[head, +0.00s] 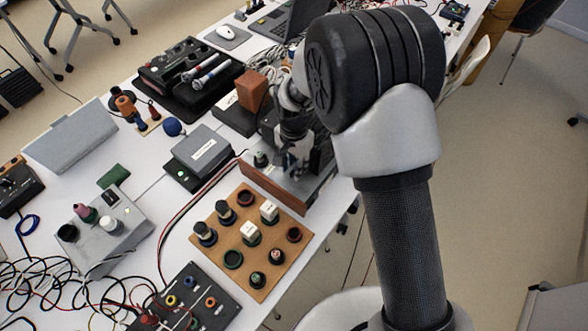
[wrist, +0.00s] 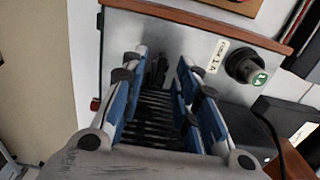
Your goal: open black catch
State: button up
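My gripper (wrist: 163,68) points at the grey face of a wood-trimmed box (wrist: 200,22). Its two blue-padded fingers stand apart. A dark shape between and beyond the fingertips may be the black catch, but I cannot tell it from shadow, nor whether the fingers touch it. A round black knob (wrist: 246,66) with a green label sits on the same face, to the right of the fingers, beside a white label strip. In the head view my gripper (head: 296,165) is over the box with the brown wooden side (head: 272,190), partly hidden by my own arm.
A wooden board (head: 215,255) with several knobs and switches lies in front of the box. A grey box (head: 200,152) stands to its left, with cables between. An orange-brown block (head: 252,90) is behind. The table's right edge is close.

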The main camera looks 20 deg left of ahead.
jog(key=shift+f, duration=0.75)
jog(key=shift+c, duration=0.3)
grip_shut()
